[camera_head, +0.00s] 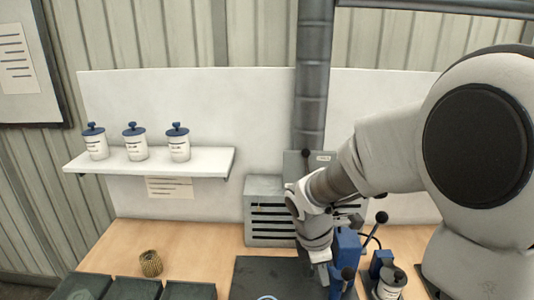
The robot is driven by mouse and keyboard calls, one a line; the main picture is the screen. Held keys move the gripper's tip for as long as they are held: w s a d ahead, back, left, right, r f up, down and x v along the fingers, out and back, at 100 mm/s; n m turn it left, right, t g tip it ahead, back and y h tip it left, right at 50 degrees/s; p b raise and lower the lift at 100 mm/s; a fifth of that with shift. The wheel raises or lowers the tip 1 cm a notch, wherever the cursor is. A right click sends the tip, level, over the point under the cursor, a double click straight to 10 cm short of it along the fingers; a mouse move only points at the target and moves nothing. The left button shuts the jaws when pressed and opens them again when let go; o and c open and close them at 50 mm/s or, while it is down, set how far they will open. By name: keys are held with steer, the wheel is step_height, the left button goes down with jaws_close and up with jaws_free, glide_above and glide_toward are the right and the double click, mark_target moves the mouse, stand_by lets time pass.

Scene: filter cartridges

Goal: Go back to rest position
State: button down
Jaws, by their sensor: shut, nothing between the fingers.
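My gripper (321,272) hangs down at the lower centre right, at the end of my bent arm. It is shut with nothing seen between its fingers; the fingertips are small and partly hard to make out. It is just left of a blue device (345,248) with black-knobbed levers; I cannot tell whether they touch. A white canister (391,286) with a grey top stands on the right of the bench, beside a small blue part. Three white canisters with blue lids (95,143) (134,143) (178,143) stand upright on the wall shelf (205,160).
A grey vented box (265,210) stands behind my gripper, near a vertical pipe (312,80). A brass-coloured mesh cylinder (150,263) stands on the wooden bench (200,240). Dark trays (188,291) lie front left; a dark mat (265,272) lies front centre. The bench's back left is clear.

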steer(key=s+r+m+t+y+b, duration=0.2)
steer(key=s+r+m+t, duration=0.2)
steer(key=s+r+m, duration=0.8)
steer(key=shift+s+m+t+y, duration=0.35)
steer(key=shift+s+m, duration=1.15)
steer(key=shift+m, duration=1.6)
steer(key=shift+d+r, duration=0.1)
